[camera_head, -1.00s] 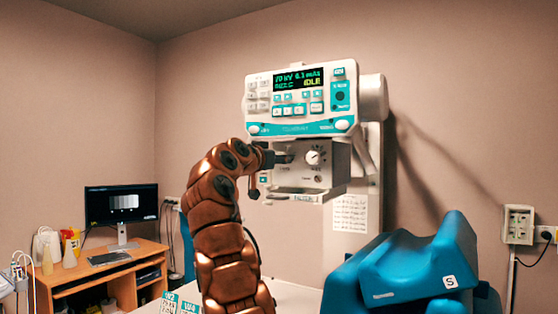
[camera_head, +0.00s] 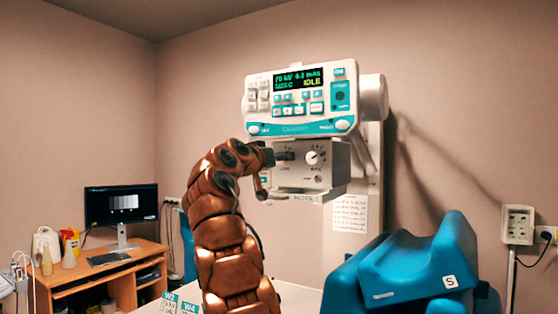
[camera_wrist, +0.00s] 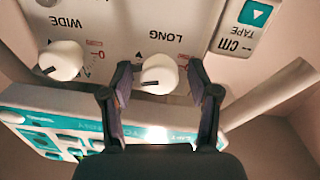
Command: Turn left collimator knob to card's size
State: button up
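The collimator box (camera_head: 292,178) hangs under the control panel, its left knob hidden by my gripper (camera_head: 284,156) in the head view. The upside-down wrist view shows this white knob (camera_wrist: 160,73), labelled LONG, between the open fingertips of my gripper (camera_wrist: 160,75). Gaps show on both sides of it. Its dark pointer mark points left in that view. The other knob (camera_wrist: 61,61), labelled WIDE, stands to the left there and shows in the head view too (camera_head: 312,157). Two cards (camera_head: 178,304) at the bottom of the head view read roughly W2 and W4; smaller print is unreadable.
The control panel (camera_head: 300,98) reads IDLE and sits close to the gripper. A TAPE cm label (camera_wrist: 240,28) is beside the LONG knob. A blue padded support (camera_head: 410,268) stands right. A desk (camera_head: 100,272) with a monitor (camera_head: 121,204) is at left.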

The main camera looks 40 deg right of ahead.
dwell(0.3)
jog(key=v, duration=1.2)
dwell(0.4)
jog(key=shift+s+f, duration=0.1)
dwell(0.4)
